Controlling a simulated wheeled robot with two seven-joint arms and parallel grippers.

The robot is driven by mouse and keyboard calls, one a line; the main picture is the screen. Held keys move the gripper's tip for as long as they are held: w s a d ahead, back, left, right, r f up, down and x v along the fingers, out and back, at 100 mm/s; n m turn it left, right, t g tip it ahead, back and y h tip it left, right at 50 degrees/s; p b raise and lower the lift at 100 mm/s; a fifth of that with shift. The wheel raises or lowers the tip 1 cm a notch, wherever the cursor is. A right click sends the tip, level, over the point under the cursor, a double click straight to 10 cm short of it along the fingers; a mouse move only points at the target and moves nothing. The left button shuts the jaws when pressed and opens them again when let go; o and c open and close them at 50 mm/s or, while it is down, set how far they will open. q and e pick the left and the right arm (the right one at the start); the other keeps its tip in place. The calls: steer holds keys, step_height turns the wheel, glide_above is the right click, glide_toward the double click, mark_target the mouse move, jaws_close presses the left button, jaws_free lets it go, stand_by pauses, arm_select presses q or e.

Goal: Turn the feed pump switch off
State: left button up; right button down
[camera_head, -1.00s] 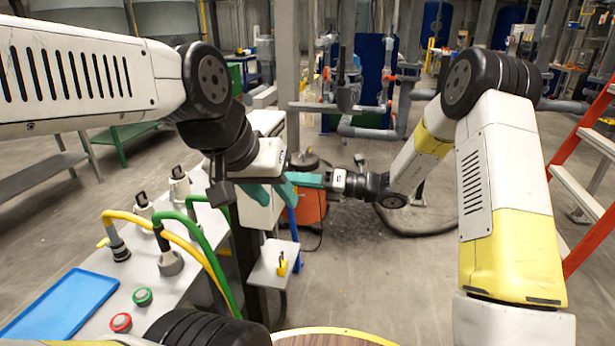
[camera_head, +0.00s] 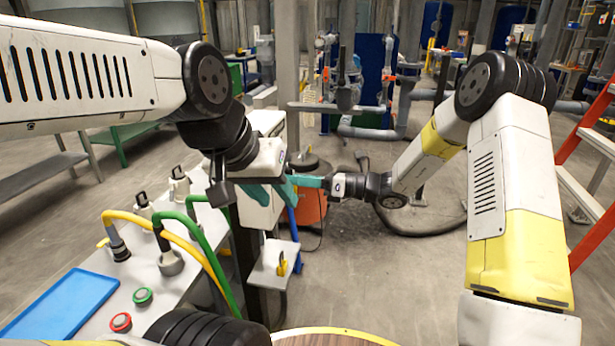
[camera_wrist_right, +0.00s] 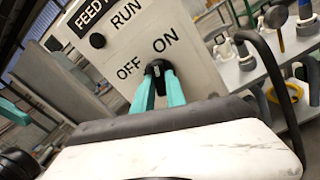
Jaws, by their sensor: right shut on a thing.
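The feed pump control box (camera_wrist_right: 195,50) fills the middle of the right wrist view, with a partly hidden "FEED" title and the words RUN, OFF and ON. Its black switch knob (camera_wrist_right: 157,66) sits between OFF and ON; which way it points is hard to tell. My right gripper (camera_wrist_right: 160,76) is shut on the knob with its teal fingers. In the head view the right gripper (camera_head: 298,180) reaches the pale box (camera_head: 262,212) from the right. My left gripper (camera_head: 268,191) is in front of the box, its teal fingers apart, and hides part of it.
A bench (camera_head: 190,300) at left holds a blue tray (camera_head: 62,304), green button (camera_head: 143,296), red button (camera_head: 121,321) and yellow and green hoses. A small shelf (camera_head: 270,268) sits below the box. An orange ladder (camera_head: 590,180) stands at right. Floor between is mostly clear.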

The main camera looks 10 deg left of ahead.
steer(key=n, duration=1.3)
steer(key=shift+n, duration=0.4)
steer(key=c, duration=1.4)
jaws_free()
steer(key=shift+o, duration=0.2)
steer(key=shift+d, duration=0.15)
steer(key=d, duration=0.7)
steer(key=shift+d, duration=0.3)
